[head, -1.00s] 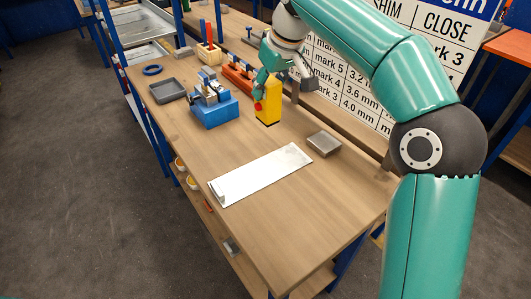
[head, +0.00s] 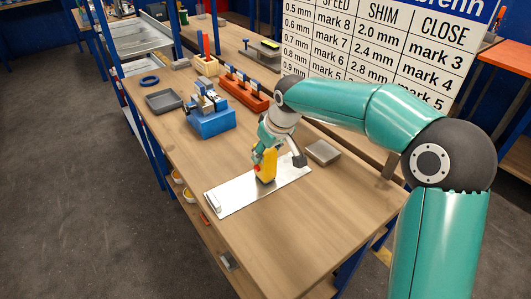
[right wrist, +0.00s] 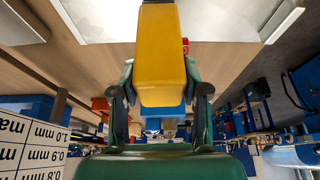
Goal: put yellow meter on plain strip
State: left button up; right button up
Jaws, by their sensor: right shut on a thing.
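The yellow meter (head: 265,170) is upright in my right gripper (head: 263,158), which is shut on it. In the head view its lower end lies over the middle of the plain strip (head: 230,197), a pale flat plate on the bench. I cannot tell whether it touches the strip. In the right wrist view the yellow meter (right wrist: 162,65) fills the space between the fingers of my right gripper (right wrist: 160,85), with the pale strip (right wrist: 100,18) behind it. A small red part shows on the meter's side. My left gripper is not in view.
A blue vise (head: 212,122), a grey tray (head: 164,102), an orange rack (head: 243,90) and a blue ring (head: 150,80) stand farther back. The bench front (head: 285,235) is clear.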

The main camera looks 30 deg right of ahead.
jog(key=shift+f, duration=0.15)
jog(key=o, duration=1.3)
jog(key=shift+r, duration=0.2)
jog(key=v, duration=1.2)
jog(key=shift+s+f, duration=0.1)
